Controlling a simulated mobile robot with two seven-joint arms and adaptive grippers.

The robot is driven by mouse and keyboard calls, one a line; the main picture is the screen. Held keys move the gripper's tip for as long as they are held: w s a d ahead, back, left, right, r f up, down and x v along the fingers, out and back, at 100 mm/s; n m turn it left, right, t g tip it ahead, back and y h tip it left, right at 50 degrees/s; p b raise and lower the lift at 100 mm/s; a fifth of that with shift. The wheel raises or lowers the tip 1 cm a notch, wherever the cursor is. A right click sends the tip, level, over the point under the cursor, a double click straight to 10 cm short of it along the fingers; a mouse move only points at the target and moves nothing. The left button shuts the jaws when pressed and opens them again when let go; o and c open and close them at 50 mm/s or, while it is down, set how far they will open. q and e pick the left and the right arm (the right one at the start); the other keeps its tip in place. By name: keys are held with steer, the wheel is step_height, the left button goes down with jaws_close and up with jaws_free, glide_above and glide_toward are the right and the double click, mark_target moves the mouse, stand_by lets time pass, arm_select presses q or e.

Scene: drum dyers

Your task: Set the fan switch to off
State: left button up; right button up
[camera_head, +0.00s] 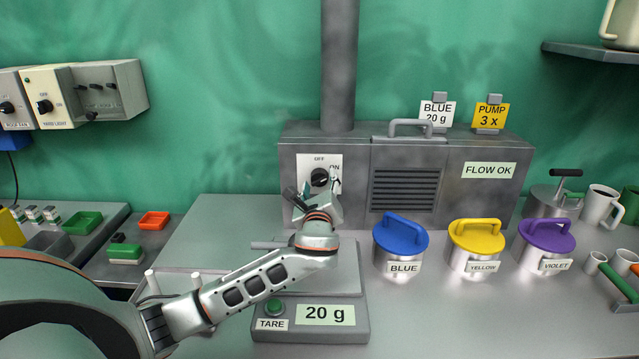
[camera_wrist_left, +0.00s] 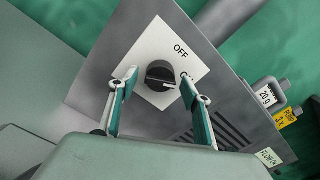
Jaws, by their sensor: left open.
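The fan switch is a round black knob (camera_head: 320,177) on a white plate marked OFF at the top and ON at the upper right, on the front of the grey cabinet. In the left wrist view the knob (camera_wrist_left: 160,76) shows a pale line that appears to lie nearer ON than OFF; its exact angle is hard to tell. My left gripper (camera_head: 315,190) is open in front of the plate. In the left wrist view its fingers (camera_wrist_left: 160,90) stand on both sides of the knob, and I see no clear contact. My right gripper is not in view.
The grey cabinet (camera_head: 460,195) has a vent and handle right of the switch. Lidded blue (camera_head: 400,240), yellow (camera_head: 477,242) and violet (camera_head: 545,243) pots stand on the bench. A scale (camera_head: 310,318) reading 20 g lies below my arm. Other switch boxes (camera_head: 45,97) hang at left.

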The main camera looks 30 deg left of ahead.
arm_select(q)
steer(key=shift+w+a, duration=0.1)
steer(key=shift+w, duration=0.05)
steer(key=c, duration=1.1)
steer(key=shift+n, duration=0.4)
steer(key=n, duration=0.4)
steer(key=shift+n+p, duration=0.35)
steer(key=shift+n, duration=0.05)
steer(key=n, duration=0.6)
steer(key=shift+n, duration=0.3)
steer(key=o, duration=1.1)
